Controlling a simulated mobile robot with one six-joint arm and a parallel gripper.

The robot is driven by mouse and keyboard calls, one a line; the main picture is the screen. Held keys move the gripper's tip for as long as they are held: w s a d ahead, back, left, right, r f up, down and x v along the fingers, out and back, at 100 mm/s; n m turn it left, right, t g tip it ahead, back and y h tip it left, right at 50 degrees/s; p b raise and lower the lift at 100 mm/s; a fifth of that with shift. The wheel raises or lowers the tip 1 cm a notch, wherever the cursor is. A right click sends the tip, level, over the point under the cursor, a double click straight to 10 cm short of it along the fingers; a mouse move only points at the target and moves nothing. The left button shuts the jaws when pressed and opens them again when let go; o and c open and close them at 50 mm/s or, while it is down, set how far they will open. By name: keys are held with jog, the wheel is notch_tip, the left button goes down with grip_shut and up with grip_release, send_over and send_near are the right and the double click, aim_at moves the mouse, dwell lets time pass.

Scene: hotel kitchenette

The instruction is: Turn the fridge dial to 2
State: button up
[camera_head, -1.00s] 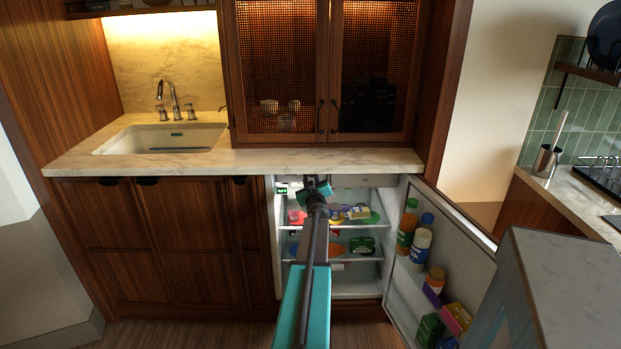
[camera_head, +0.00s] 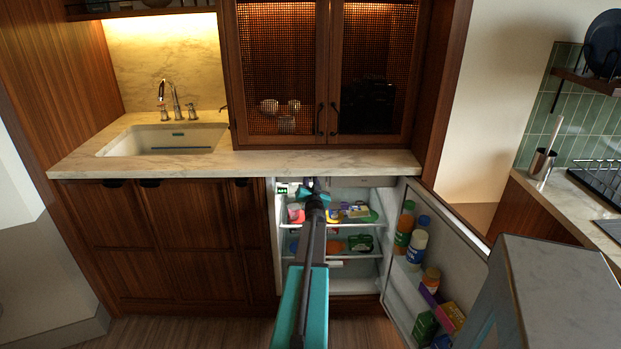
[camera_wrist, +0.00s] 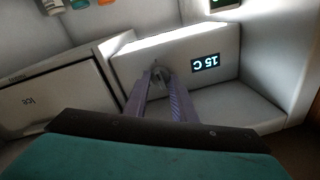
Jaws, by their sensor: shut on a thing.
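The fridge dial (camera_wrist: 159,71) is a small grey knob on the light control box (camera_wrist: 128,73) in the wrist view. My gripper (camera_wrist: 161,84) has its two purple-grey fingers shut on the dial, one on each side. The dial's number marks cannot be read.
The fridge door (camera_head: 452,262) stands open to the right, with bottles and boxes on its shelves. Food lies on the shelves below my gripper. The marble counter (camera_head: 330,162) is just above. An "Ice" compartment (camera_wrist: 52,103) is beside the control box.

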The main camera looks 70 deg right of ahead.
jog(key=shift+d+r+m, duration=0.15)
jog(key=shift+r+m, duration=0.05)
jog(key=shift+m, duration=1)
jog(key=shift+s, duration=0.1)
jog(key=o, duration=1.1)
jog(key=shift+f, duration=0.1)
jog(key=shift+c, duration=0.2)
jog(key=shift+a+f, duration=0.1)
jog(key=shift+a, duration=0.1)
jog(key=r+b+v, duration=0.1)
jog(key=b+v, duration=0.1)
jog(key=v, duration=1.1)
jog(key=shift+a+f, duration=0.2)
jog(key=shift+f, duration=0.3)
jog(key=shift+s, duration=0.1)
